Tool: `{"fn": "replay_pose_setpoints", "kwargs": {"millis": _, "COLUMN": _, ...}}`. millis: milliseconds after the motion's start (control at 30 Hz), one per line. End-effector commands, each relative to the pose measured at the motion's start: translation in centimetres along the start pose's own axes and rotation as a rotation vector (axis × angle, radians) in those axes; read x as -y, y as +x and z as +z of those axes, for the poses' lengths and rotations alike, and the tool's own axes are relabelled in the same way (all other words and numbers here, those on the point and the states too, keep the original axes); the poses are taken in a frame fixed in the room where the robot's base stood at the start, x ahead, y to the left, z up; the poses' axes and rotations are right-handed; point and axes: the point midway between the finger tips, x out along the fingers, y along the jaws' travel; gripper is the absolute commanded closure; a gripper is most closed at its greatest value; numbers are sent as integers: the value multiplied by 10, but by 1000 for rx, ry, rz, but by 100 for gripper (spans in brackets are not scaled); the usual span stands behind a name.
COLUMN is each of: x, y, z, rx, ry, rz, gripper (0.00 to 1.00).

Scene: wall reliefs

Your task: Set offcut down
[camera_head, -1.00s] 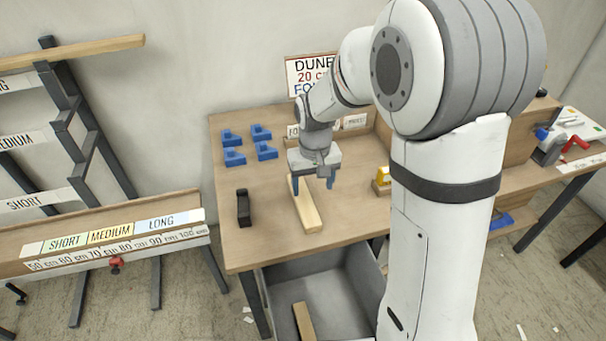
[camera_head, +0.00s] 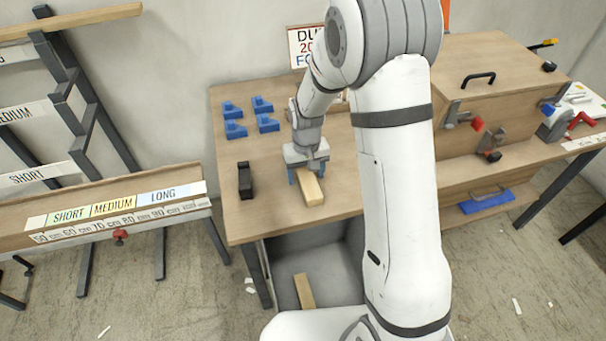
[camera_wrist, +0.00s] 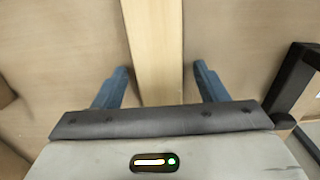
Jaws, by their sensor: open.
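The offcut (camera_head: 311,190), a short pale wooden piece, lies on the wooden workbench (camera_head: 270,222). In the wrist view the offcut (camera_wrist: 153,45) runs between the two blue fingers and on under the gripper body. My gripper (camera_head: 306,175) is low over it, with a finger on each side. In the wrist view my gripper (camera_wrist: 160,85) is open, with a clear gap between each finger and the wood. The gripper body hides part of the offcut.
Several blue blocks (camera_head: 267,123) stand at the bench's back left. A black upright tool (camera_head: 245,180) stands left of the offcut. Below the front edge, a grey bin (camera_head: 283,265) holds another wood piece (camera_head: 304,290). A labelled measuring rack (camera_head: 110,210) stands left.

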Motion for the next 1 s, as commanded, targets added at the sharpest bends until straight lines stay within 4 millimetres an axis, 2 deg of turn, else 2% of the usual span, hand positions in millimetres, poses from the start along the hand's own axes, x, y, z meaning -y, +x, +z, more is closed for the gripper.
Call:
{"fn": "replay_pose_setpoints", "kwargs": {"millis": 167, "x": 0, "y": 0, "z": 0, "rx": 0, "ry": 1, "rz": 0, "gripper": 35}}
{"fn": "replay_pose_setpoints", "kwargs": {"millis": 800, "x": -1, "y": -1, "z": 0, "rx": -1, "ry": 2, "rz": 0, "gripper": 88}}
{"fn": "replay_pose_setpoints", "kwargs": {"millis": 1000, "x": -1, "y": -2, "z": 0, "rx": -1, "ry": 2, "rz": 0, "gripper": 89}}
